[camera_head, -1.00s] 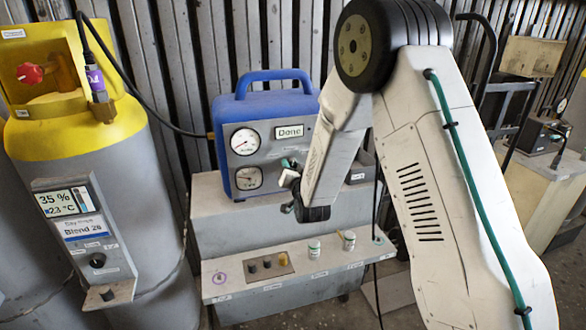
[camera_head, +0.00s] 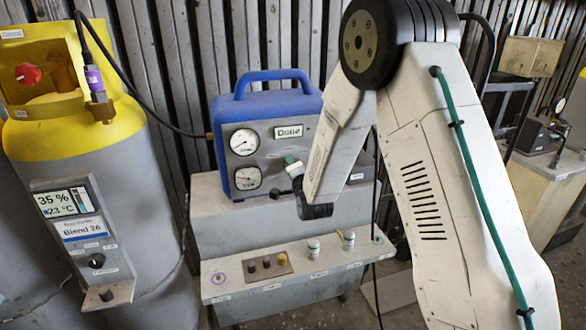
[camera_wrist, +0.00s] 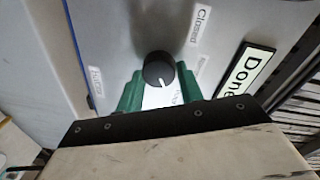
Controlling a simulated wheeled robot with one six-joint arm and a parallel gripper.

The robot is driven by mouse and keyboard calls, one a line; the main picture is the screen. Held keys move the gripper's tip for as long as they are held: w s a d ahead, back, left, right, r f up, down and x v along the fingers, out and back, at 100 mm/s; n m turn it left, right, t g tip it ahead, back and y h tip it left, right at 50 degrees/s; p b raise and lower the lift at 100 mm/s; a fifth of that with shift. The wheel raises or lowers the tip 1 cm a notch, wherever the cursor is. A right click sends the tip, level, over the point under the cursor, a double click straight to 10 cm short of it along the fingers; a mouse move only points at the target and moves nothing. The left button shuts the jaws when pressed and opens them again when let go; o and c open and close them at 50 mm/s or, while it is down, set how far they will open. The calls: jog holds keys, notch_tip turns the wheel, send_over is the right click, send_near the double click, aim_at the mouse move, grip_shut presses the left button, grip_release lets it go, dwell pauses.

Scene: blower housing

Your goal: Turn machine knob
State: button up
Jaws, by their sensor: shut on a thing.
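The machine is a blue unit (camera_head: 225,130) with a grey front panel, two round gauges and a small screen reading "Done". Its black knob (camera_wrist: 158,66) sits on this panel in the wrist view, beside a "Closed" label (camera_wrist: 201,24) and other labels too blurred to read. A small white mark shows on the knob's near side. My gripper (camera_wrist: 160,88) has green fingers on either side of the knob and is shut on it.
A grey bench (camera_head: 220,289) below holds small black knobs (camera_head: 267,262) and two small jars (camera_head: 314,249). A grey cylinder with a yellow top (camera_head: 55,75) stands left, joined to the machine by a black hose (camera_head: 150,112). A cart stands at the right.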

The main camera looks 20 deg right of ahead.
jog(key=shift+m, duration=0.4)
jog(key=o, duration=1)
jog(key=shift+s, duration=0.1)
jog(key=s, duration=0.7)
jog(key=shift+s+r, duration=0.2)
jog(key=shift+s, duration=0.15)
